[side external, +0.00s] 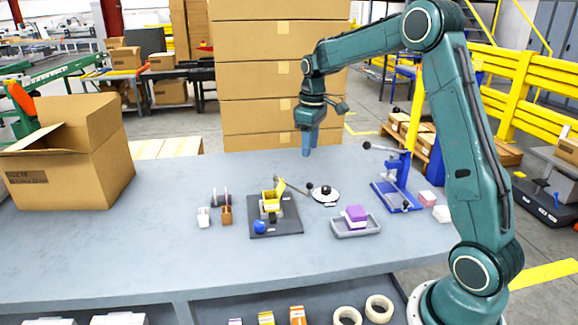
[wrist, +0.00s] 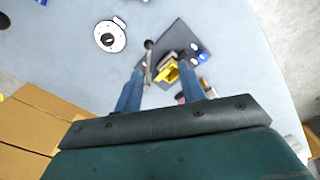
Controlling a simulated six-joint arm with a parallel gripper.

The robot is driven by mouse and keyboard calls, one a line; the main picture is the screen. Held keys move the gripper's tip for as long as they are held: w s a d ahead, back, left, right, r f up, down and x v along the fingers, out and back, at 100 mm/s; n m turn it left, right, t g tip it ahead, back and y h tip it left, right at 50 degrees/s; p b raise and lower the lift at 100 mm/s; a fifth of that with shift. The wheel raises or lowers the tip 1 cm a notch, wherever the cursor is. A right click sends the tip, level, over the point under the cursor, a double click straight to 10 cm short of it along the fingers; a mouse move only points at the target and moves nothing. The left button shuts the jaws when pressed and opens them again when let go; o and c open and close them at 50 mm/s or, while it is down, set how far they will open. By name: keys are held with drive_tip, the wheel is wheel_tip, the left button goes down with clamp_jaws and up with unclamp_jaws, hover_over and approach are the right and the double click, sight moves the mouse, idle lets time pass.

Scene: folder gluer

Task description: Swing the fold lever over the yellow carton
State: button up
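The yellow carton (side external: 271,198) sits in the small fixture on a dark base plate (side external: 286,228), with a yellow flap standing up and tilted at its right. It also shows in the wrist view (wrist: 168,73). The fold lever (side external: 295,187) is a thin rod sticking out to the right of the carton; in the wrist view its dark ball end (wrist: 149,44) points away from my gripper. My gripper (side external: 307,152) is above the table, behind and to the right of the fixture, fingers pointing down. In the wrist view its blue fingers (wrist: 160,70) are apart with nothing held.
A blue ball (side external: 260,227) is on the plate's front-left part. A round white disc with a black knob (side external: 325,193) lies right of the lever. A grey tray with a purple-topped block (side external: 356,217) and a blue lever press (side external: 397,185) stand further right. Small blocks (side external: 226,214) stand left.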

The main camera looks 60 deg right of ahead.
sight(310, 187)
drive_tip(key=shift+w+d+f, duration=0.35)
drive_tip(key=shift+d+f, duration=0.35)
drive_tip(key=shift+f, duration=0.05)
drive_tip(key=shift+w+d+f, duration=0.3)
drive_tip(key=shift+d+f, duration=0.4)
drive_tip(key=shift+f, duration=0.05)
drive_tip(key=shift+f, duration=0.15)
drive_tip(key=shift+f, duration=6.75)
drive_tip(key=shift+c, duration=0.4)
clamp_jaws()
